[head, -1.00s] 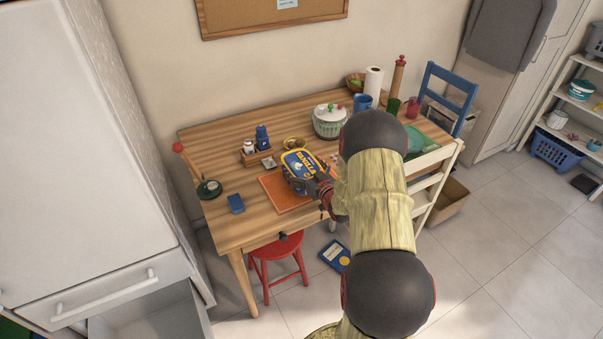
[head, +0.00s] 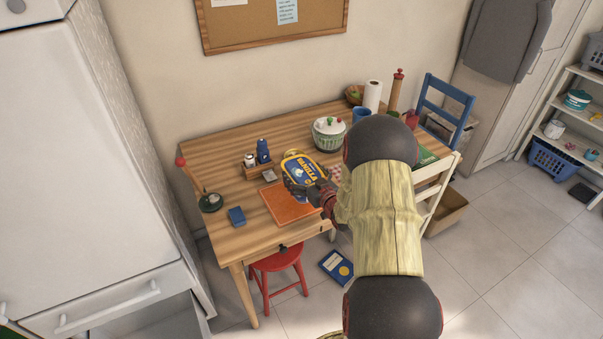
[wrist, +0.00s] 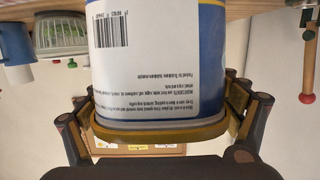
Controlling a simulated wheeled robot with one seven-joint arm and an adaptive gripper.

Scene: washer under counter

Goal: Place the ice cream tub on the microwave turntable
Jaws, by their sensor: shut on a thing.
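The ice cream tub (head: 299,166) has a yellow-rimmed blue lid reading "Vanilla". My gripper (head: 310,187) is shut on its side and holds it above the wooden table, over the far part of the orange mat. In the wrist view the tub (wrist: 160,60) fills the middle, its white label with a barcode facing the camera, and the fingers of my gripper (wrist: 160,125) curve around it on both sides. No microwave or turntable shows in these frames.
A red stool (head: 278,262) and a blue book (head: 337,266) are below. A white cabinet (head: 70,160) stands at left.

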